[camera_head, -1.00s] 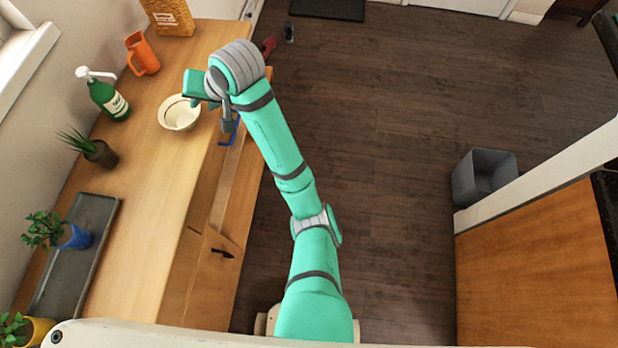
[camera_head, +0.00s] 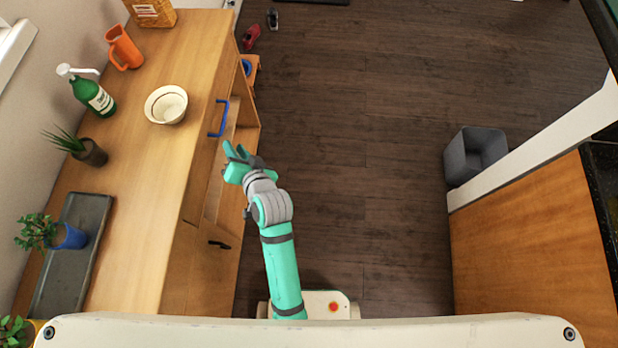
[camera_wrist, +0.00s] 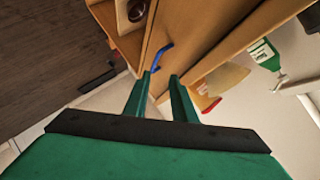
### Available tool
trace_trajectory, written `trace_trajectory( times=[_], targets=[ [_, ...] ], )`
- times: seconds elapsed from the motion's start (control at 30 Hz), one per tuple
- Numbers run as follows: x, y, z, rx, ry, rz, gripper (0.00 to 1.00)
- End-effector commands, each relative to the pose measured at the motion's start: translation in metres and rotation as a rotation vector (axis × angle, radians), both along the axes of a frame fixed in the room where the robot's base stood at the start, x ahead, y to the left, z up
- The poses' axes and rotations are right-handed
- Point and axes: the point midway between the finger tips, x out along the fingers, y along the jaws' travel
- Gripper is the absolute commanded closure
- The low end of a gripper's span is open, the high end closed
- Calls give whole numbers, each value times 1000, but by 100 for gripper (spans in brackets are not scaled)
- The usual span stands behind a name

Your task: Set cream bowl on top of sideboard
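The cream bowl (camera_head: 166,104) sits upright on the wooden top of the sideboard (camera_head: 165,190), near its front edge, between the green pump bottle and the blue door handle. My gripper (camera_head: 236,155) is off the sideboard's front side, below and to the right of the bowl and apart from it. In the wrist view my gripper (camera_wrist: 160,85) has its two green fingers spread with a gap and nothing between them.
A green pump bottle (camera_head: 93,92), an orange pitcher (camera_head: 124,48) and a dark plant pot (camera_head: 90,152) stand behind the bowl. A grey tray (camera_head: 75,255) lies nearer. A blue handle (camera_head: 219,118) sticks out at the sideboard's open front. A grey bin (camera_head: 473,155) stands on clear floor.

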Motion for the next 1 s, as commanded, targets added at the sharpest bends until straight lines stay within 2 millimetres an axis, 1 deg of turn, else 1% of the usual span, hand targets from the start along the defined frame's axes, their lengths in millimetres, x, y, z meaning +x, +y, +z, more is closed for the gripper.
trace_trajectory(
  times=[0.03, 0.17, 0.2, 0.3, 0.43, 0.57, 0.63, 0.8, 0.9, 1.0],
  targets=[
    [-14, -11, -10, -14, -9, -32, 76],
    [-43, -43, -24, -71, -59, -111, 76],
    [-53, -53, -27, -92, -75, -133, 76],
    [-80, -79, -33, -155, -114, -185, 76],
    [-117, -110, -34, -251, -166, -236, 76],
    [-156, -139, -28, -360, -221, -271, 76],
    [-178, -153, -22, -423, -250, -280, 76],
    [-226, -181, 2, -573, -326, -282, 76],
    [-247, -191, 16, -645, -365, -273, 76],
    [-261, -197, 28, -696, -396, -262, 76]
  ],
)
